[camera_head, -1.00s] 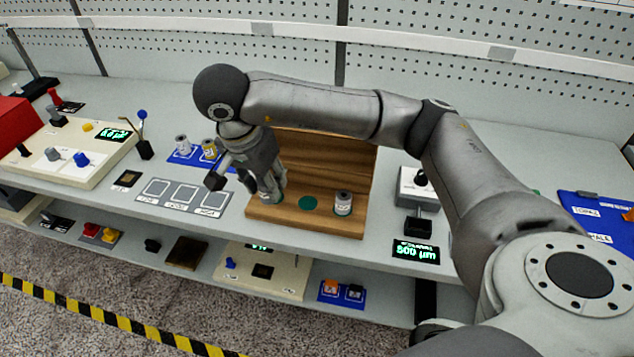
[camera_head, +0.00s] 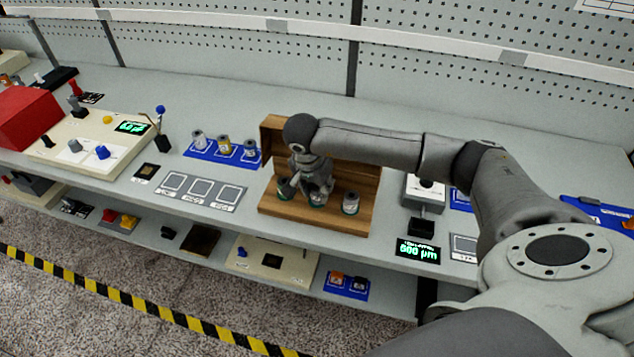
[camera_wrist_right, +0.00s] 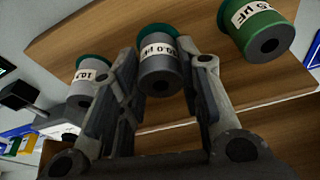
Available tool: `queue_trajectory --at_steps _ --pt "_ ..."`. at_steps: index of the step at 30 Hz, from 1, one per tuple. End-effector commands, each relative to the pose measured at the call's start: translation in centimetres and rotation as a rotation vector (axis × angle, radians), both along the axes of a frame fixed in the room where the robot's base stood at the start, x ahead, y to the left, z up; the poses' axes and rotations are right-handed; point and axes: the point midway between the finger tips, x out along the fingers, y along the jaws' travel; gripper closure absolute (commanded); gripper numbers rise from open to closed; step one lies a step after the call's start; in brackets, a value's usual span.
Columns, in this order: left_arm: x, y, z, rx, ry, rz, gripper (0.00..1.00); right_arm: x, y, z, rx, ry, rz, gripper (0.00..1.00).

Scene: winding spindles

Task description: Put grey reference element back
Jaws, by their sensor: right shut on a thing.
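The wooden stand (camera_head: 335,222) holds a row of small spools on teal round spots. My right gripper (camera_head: 314,188) points down over its middle spot. In the right wrist view the gripper (camera_wrist_right: 162,85) has its fingers on both sides of a grey labelled spool (camera_wrist_right: 159,72), the grey reference element, and is shut on it. The element is upright at the middle teal spot; I cannot tell whether its base touches. A green spool (camera_wrist_right: 257,30) and another grey spool (camera_wrist_right: 80,88) stand on either side of it. My left gripper is not in view.
A blue tray (camera_head: 200,157) with three spools stands left of the stand. A grey plate with square fields (camera_head: 198,190) lies in front of it. A measuring device (camera_head: 424,192) and a green-lit display (camera_head: 418,252) are to the right.

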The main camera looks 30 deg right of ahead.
Motion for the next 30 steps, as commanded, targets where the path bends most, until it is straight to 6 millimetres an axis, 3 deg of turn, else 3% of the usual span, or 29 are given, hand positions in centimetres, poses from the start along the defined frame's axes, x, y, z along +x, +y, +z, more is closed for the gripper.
queue_trajectory --at_steps 12,13,17,30 --pt "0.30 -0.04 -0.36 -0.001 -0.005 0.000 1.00 0.03 0.07 -0.78 0.001 -0.002 0.001 0.96" --pt "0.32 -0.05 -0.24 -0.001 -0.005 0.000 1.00 0.02 0.07 -0.66 0.000 -0.001 0.000 0.65" --pt "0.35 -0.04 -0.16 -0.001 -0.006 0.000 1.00 0.00 0.07 -0.60 0.000 -0.001 0.000 0.48" --pt "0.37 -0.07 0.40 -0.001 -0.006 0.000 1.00 0.01 0.10 0.00 0.001 0.000 0.000 0.46"
